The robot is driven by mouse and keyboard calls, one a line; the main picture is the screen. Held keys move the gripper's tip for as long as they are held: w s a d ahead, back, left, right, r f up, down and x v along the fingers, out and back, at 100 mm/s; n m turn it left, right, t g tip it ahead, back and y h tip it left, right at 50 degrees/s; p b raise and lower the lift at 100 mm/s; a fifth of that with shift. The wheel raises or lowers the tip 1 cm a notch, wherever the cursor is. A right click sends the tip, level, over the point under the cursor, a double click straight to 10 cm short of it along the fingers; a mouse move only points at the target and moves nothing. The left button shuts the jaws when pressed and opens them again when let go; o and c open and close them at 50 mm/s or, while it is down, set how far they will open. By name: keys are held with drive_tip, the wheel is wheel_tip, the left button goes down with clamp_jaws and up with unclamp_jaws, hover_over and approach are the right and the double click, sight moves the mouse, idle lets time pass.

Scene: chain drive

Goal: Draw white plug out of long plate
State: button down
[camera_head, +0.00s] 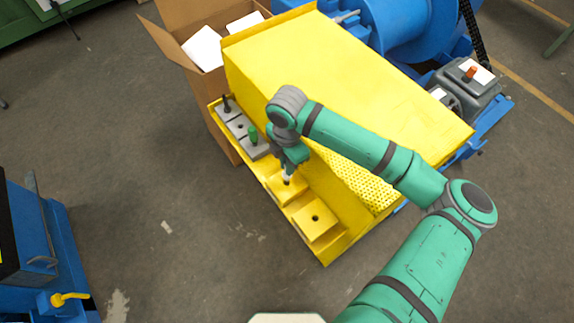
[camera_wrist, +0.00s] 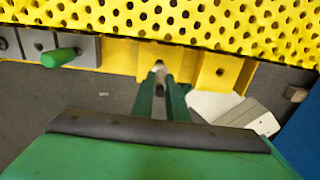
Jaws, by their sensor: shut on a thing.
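The white plug (camera_head: 287,178) shows below my gripper (camera_head: 288,168) in the head view, at a yellow plate (camera_head: 275,188) on the ledge of the yellow machine. In the wrist view the white plug (camera_wrist: 158,66) is between the two green fingertips of my gripper (camera_wrist: 159,78), which is shut on it. The plug's lower end meets the plate in the picture; how deep it sits in the plate I cannot tell. The fingers and wrist hide part of the plug and plate.
A yellow block with an empty hole (camera_head: 316,217) lies beside the plate. Grey plates carry a green plug (camera_head: 253,136) and a dark plug (camera_head: 227,104). The perforated yellow guard (camera_head: 355,185) rises close to my gripper.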

drive_tip(key=shift+a+r, duration=0.1)
drive_tip(key=shift+r, duration=1.4)
